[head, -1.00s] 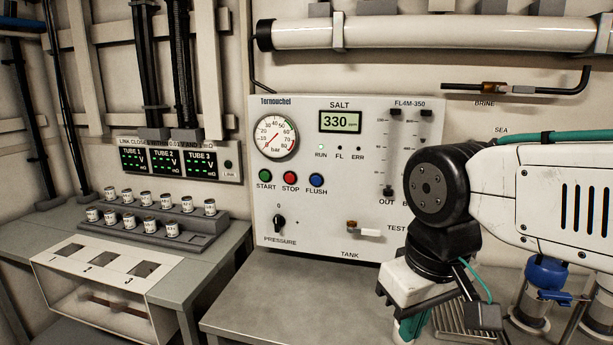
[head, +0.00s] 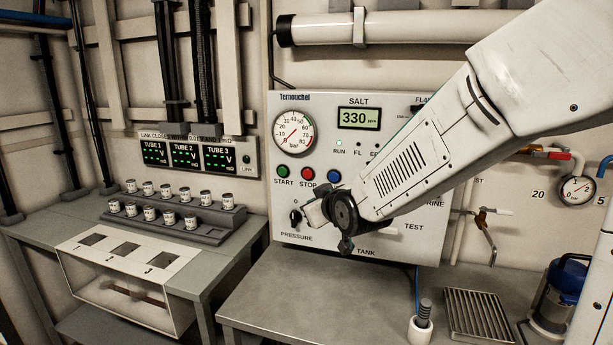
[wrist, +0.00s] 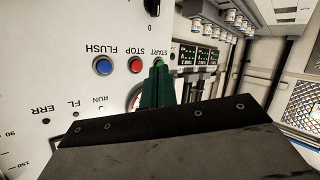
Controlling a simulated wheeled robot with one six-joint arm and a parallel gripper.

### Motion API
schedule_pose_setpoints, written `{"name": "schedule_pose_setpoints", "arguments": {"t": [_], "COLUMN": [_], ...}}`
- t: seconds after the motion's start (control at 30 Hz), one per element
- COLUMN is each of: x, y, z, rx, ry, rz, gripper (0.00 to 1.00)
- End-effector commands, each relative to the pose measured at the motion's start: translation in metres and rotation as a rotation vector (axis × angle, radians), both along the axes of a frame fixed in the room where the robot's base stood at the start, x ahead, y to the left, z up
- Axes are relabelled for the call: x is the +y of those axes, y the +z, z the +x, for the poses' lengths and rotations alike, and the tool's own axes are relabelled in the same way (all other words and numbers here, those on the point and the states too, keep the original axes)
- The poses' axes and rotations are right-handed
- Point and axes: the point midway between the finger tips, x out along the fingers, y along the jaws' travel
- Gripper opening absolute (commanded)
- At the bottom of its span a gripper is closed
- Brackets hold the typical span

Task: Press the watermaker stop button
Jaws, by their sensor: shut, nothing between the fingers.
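The red STOP button (head: 307,173) is on the white control panel (head: 262,215), between the green START button (head: 284,171) and the blue FLUSH button (head: 334,177). The wrist view shows the panel upside down, with the red STOP button (wrist: 135,65) uncovered. My gripper (wrist: 157,72) is shut and empty there. Its green fingertips overlap the lower edge of the green START button, just right of STOP in that picture. I cannot tell whether they touch the panel. In the head view my gripper (head: 318,208) is below the buttons, partly hidden by my wrist.
The PRESSURE knob (head: 296,215) is left of my gripper. The pressure gauge (head: 293,133) is above the buttons. A grey bench (head: 300,305) below is mostly clear, with a slotted grate (head: 478,315) at right.

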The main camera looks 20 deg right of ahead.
Motion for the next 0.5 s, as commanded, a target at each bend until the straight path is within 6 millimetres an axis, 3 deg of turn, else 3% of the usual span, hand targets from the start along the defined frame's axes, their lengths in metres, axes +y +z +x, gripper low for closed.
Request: {"name": "schedule_pose_setpoints", "arguments": {"t": [0.1,0.2,0.5], "x": [0.01,0.017,0.028], "y": [-0.003,-0.002,-0.001], "z": [0.04,0.06,0.074], "rx": [-0.203,-0.368,-0.647], "ry": [0.034,0.052,0.066], "rz": [-0.039,-0.066,-0.11], "gripper": [0.0,0.0,0.0]}}
